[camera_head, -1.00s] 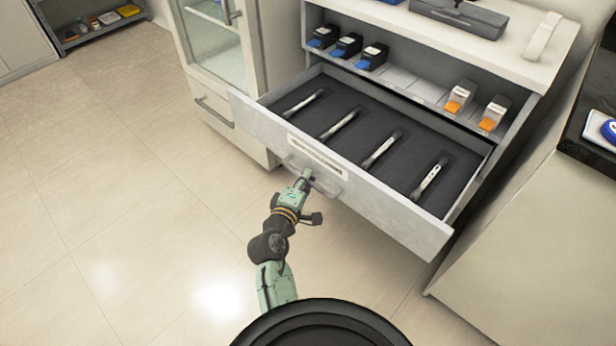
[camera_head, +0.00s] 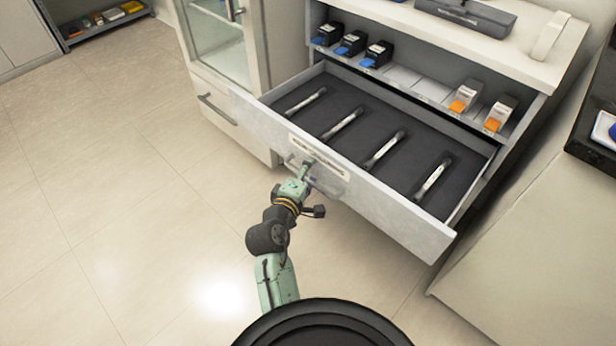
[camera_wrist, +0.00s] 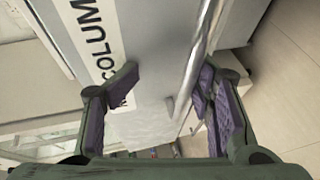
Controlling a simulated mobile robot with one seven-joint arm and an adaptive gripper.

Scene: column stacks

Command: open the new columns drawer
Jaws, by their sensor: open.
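The labelled drawer (camera_head: 400,218) stands pulled out, with several slim white columns (camera_head: 384,150) lying apart on its dark lining. Its label (camera_head: 316,157) shows part of the word "COLUM" in the wrist view (camera_wrist: 95,40). The drawer's bar handle (camera_head: 332,184) is below the label and partly hidden by my gripper (camera_head: 304,170). In the wrist view the handle (camera_wrist: 196,65) runs between the fingers of my gripper (camera_wrist: 165,100), nearer the right finger. The jaws are open, and I cannot tell whether a finger touches the handle.
A shelf above the drawer holds blue-fronted boxes (camera_head: 351,44) and orange-fronted boxes (camera_head: 466,97). A glass-door cabinet (camera_head: 218,45) stands left, with a shut lower drawer (camera_head: 232,125). A white cabinet (camera_head: 510,250) stands right. The floor (camera_head: 120,180) at left is clear.

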